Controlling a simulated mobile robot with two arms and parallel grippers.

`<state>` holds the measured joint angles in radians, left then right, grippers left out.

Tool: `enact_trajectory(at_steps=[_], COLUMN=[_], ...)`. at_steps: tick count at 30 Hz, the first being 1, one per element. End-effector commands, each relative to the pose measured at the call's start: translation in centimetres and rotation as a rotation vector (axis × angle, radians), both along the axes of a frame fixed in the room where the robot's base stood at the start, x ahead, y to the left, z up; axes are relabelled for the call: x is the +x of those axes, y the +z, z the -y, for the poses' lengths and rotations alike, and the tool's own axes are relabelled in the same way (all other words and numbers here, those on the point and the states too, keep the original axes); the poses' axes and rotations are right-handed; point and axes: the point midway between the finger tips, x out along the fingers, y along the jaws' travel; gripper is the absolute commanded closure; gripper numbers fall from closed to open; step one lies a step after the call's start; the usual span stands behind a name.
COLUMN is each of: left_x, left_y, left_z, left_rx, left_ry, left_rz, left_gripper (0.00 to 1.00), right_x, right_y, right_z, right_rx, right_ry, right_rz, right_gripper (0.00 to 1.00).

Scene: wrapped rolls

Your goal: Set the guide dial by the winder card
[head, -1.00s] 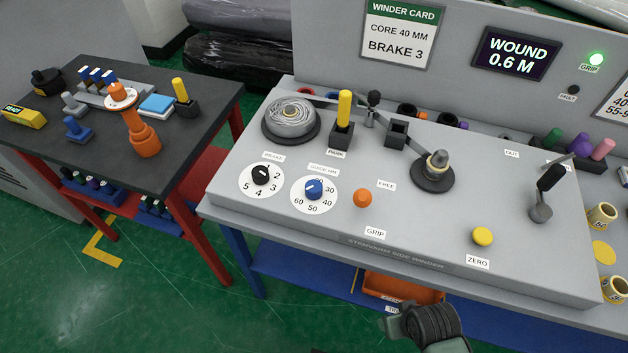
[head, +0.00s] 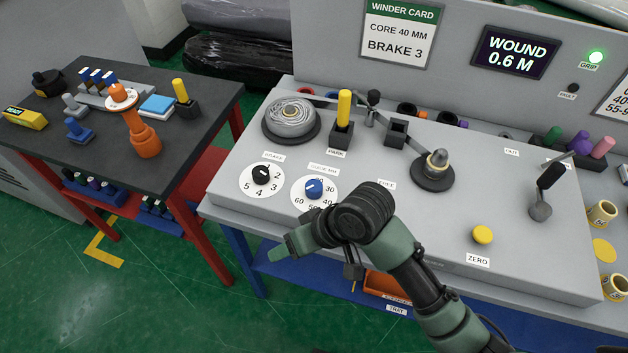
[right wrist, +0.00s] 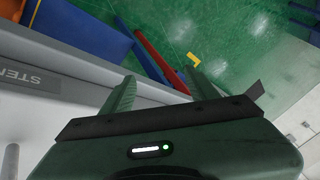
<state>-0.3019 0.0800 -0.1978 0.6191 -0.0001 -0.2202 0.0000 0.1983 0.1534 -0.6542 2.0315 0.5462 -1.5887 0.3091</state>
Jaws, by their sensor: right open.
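The guide dial (head: 313,187) is a blue knob on a white disc marked in tens, on the sloped grey winder panel. Its pale pointer aims up and right; the exact number is unclear. The winder card (head: 396,33) reads "CORE 40 MM, BRAKE 3". My right gripper (head: 287,246) is in front of the panel's front edge, below the guide dial and apart from it. In the right wrist view its two green fingers (right wrist: 160,92) stand apart with nothing between them. My left gripper is out of view.
The black brake dial (head: 261,175) is just left of the guide dial. A yellow-handled lever (head: 343,110) and a wrapped roll (head: 290,115) stand behind. A yellow button (head: 482,235) is at right. A dark side table (head: 110,125) stands left, with a floor gap between.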

Motion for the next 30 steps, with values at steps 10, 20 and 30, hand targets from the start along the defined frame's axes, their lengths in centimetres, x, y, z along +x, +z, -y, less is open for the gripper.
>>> enact_trajectory(at_steps=[10,20,30], left_x=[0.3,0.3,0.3], left_y=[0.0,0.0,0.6], left_z=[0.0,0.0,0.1], left_rx=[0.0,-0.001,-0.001], left_ry=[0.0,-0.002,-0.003], left_rz=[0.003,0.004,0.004], left_gripper=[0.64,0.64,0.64], right_x=[5.7,13.4,15.2], right_y=[3.0,7.6,7.6], right_z=[-3.0,2.6,4.3], right_rx=[-0.24,-0.483,-0.524], right_ry=[0.133,-0.089,-0.17], right_rz=[-0.121,-0.185,-0.2], right_gripper=[0.41,0.41,0.41])
